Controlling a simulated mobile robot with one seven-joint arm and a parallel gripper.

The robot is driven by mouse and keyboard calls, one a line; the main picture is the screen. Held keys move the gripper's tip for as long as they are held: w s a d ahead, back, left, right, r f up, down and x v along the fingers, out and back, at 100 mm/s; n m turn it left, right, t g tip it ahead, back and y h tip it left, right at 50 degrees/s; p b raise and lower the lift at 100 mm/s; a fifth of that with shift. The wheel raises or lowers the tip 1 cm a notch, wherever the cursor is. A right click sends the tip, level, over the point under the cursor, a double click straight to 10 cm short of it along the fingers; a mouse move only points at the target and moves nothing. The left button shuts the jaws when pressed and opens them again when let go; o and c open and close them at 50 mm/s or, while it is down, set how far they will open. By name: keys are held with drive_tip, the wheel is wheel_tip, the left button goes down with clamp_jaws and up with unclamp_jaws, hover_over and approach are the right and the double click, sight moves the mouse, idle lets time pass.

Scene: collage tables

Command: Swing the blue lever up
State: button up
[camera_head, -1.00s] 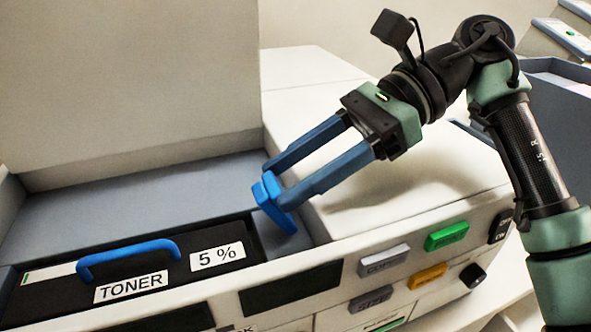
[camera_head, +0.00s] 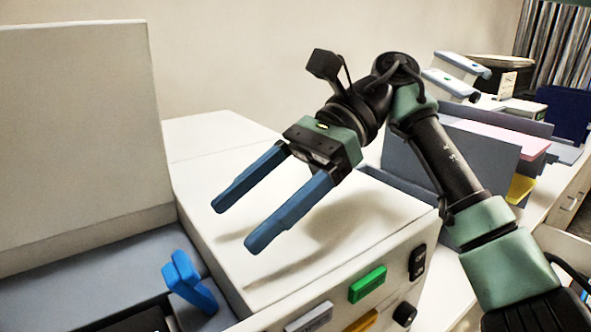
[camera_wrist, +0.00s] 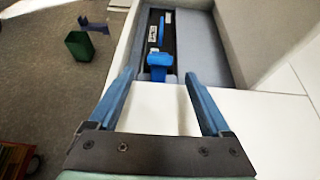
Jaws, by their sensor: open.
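The blue lever (camera_head: 188,283) stands at the right end of the printer's open bay, tilted, in the head view. In the wrist view the lever (camera_wrist: 159,60) shows beyond and between the fingertips, at the near end of the black toner unit (camera_wrist: 168,36). My gripper (camera_head: 238,224) is open and empty, with two blue fingers spread apart. It hangs over the white printer top, to the right of the lever and clear of it. The gripper also shows in the wrist view (camera_wrist: 159,75). The toner unit is mostly cut off in the head view.
The raised white lid (camera_head: 80,120) stands behind the bay. The printer's flat white top (camera_head: 210,160) is clear. A green button (camera_head: 367,284) and others line the front. Grey trays (camera_head: 470,150) stand at the right. A dark green bin (camera_wrist: 79,46) is on the floor.

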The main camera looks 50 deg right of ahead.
drive_tip(key=p+v, duration=0.1)
drive_tip(key=v, duration=0.3)
drive_tip(key=shift+d+r, duration=0.25)
drive_tip(key=shift+r, duration=0.05)
drive_tip(key=shift+s+d+r+p, duration=0.1)
drive_tip(key=shift+d+r+p, duration=0.15)
drive_tip(key=shift+p, duration=0.4)
drive_tip(key=shift+p+v, duration=0.95)
drive_tip(key=shift+p, duration=0.05)
drive_tip(key=shift+s+f, duration=0.1)
drive_tip(key=shift+f, duration=0.1)
